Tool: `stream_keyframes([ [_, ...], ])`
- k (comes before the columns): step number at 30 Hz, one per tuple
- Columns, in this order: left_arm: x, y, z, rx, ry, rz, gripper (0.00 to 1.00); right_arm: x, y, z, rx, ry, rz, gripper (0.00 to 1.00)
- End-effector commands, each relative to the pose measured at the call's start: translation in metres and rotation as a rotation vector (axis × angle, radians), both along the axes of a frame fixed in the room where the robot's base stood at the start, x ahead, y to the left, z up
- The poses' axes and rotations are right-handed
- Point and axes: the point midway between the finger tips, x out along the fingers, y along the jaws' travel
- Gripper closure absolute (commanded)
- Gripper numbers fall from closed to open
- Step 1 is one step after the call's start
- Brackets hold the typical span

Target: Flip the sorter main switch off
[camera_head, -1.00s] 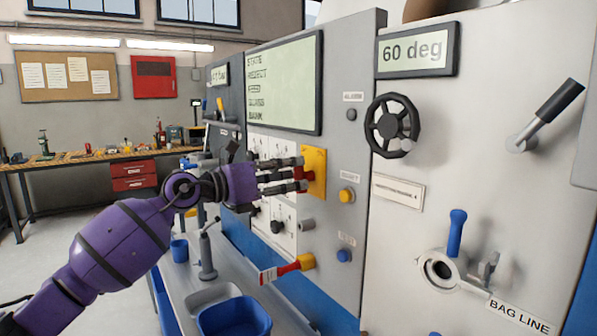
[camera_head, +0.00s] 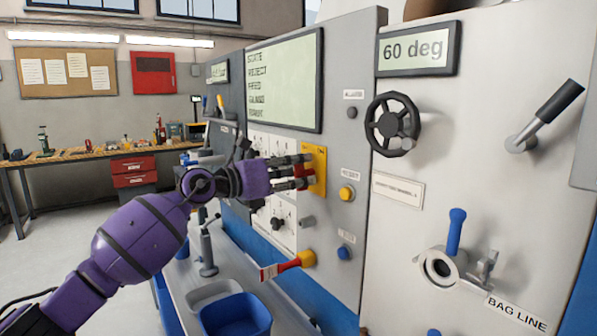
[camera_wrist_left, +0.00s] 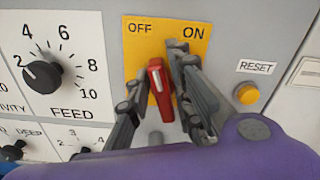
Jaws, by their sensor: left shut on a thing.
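The sorter main switch is a red lever (camera_wrist_left: 160,88) on a yellow plate (camera_wrist_left: 190,32) marked OFF at left and ON at right. In the left wrist view the lever stands nearly upright, its top leaning slightly left. My left gripper (camera_wrist_left: 160,84) is shut on the lever, with dark fingers on both sides of it. In the head view the yellow plate (camera_head: 319,160) is partly behind my left gripper (camera_head: 307,171), and the red lever (camera_head: 303,172) shows between its fingers. My right gripper is not in view.
A yellow RESET button (camera_wrist_left: 246,94) sits right of the plate. The FEED knob (camera_wrist_left: 42,76) is at left. A blue bin (camera_head: 236,315) stands on the ledge. A handwheel (camera_head: 392,124) is farther right.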

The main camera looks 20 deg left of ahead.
Motion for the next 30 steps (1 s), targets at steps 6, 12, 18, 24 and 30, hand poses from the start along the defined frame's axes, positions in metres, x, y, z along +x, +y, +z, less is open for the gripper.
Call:
stream_keyframes([
  [6, -0.001, -0.001, 0.006, -0.062, 0.048, -0.004, 1.00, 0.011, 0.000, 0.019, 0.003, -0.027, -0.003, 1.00],
  [12, -0.001, 0.000, 0.008, -0.167, 0.127, -0.004, 1.00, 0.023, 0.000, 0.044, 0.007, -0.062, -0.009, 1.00],
  [18, 0.000, 0.001, 0.007, -0.272, 0.207, -0.004, 1.00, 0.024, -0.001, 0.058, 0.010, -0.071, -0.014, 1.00],
  [24, 0.001, 0.002, 0.005, -0.349, 0.268, -0.004, 1.00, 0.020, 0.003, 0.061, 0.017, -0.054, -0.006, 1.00],
  [30, 0.002, 0.002, 0.001, -0.390, 0.300, -0.005, 1.00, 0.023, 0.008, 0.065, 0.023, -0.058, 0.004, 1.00],
])
